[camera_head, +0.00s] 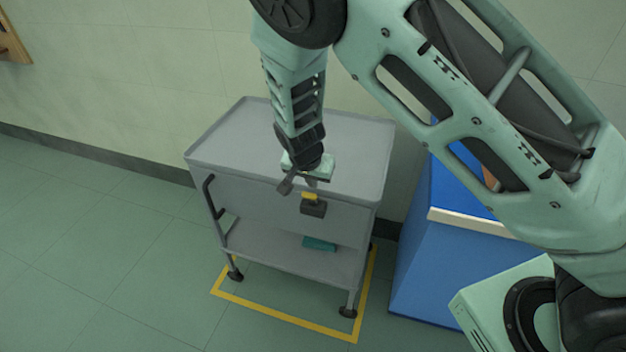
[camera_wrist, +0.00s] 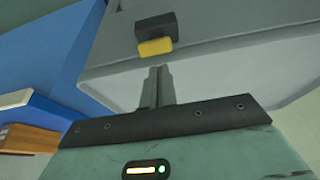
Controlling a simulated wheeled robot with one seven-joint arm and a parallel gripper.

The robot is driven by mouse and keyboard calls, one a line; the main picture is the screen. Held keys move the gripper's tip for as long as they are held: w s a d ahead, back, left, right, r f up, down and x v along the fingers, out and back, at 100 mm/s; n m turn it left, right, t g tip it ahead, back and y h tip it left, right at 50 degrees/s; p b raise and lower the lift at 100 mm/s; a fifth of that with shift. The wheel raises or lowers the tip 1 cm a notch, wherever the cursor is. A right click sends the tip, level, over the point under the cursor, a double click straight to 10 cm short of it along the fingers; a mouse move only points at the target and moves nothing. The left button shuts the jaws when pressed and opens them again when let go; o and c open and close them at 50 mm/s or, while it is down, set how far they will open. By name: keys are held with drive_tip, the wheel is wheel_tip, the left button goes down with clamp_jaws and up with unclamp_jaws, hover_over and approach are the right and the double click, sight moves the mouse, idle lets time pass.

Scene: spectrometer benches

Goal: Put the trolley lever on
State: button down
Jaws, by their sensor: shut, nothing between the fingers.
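The grey trolley (camera_head: 230,145) stands by the wall with a flat rimmed top and a lower shelf. Its lever is a dark block (camera_head: 315,209) with a yellow part (camera_head: 309,196) on the near side, below the top rim. In the wrist view the dark block (camera_wrist: 157,25) and its yellow part (camera_wrist: 155,47) lie just beyond my fingertips. I cannot tell the lever's setting. My gripper (camera_head: 287,184) is shut and empty, beside the lever near the top's front edge. Its fingers (camera_wrist: 158,85) are together in the wrist view, with a visible gap to the yellow part.
A teal item (camera_head: 320,243) lies on the lower shelf. A yellow floor outline (camera_head: 285,318) runs around the trolley's feet. A blue cabinet (camera_head: 425,270) stands close on the right. A black handle (camera_head: 213,205) is on the trolley's left. Floor at left is clear.

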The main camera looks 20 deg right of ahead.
drive_tip(key=shift+r+p, duration=0.65)
drive_tip(key=shift+r, duration=0.15)
drive_tip(key=shift+w+d+r, duration=0.25)
drive_tip(key=shift+w+d, duration=0.05)
drive_tip(key=shift+w+d+r+p, duration=0.3)
drive_tip(key=shift+w+d+r, duration=0.15)
drive_tip(key=shift+w, duration=0.15)
drive_tip(key=shift+w+d+r+p, duration=0.3)
drive_tip(key=shift+w+d+r, duration=0.15)
drive_tip(key=shift+w, duration=0.1)
drive_tip(key=s+a+r+b, duration=0.1)
drive_tip(key=s+a+r, duration=0.3)
drive_tip(key=s+r, duration=0.2)
drive_tip(key=shift+s+a+b, duration=0.15)
drive_tip(key=shift+a+b, duration=0.2)
drive_tip(key=shift+a, duration=0.05)
drive_tip(key=shift+r, duration=0.1)
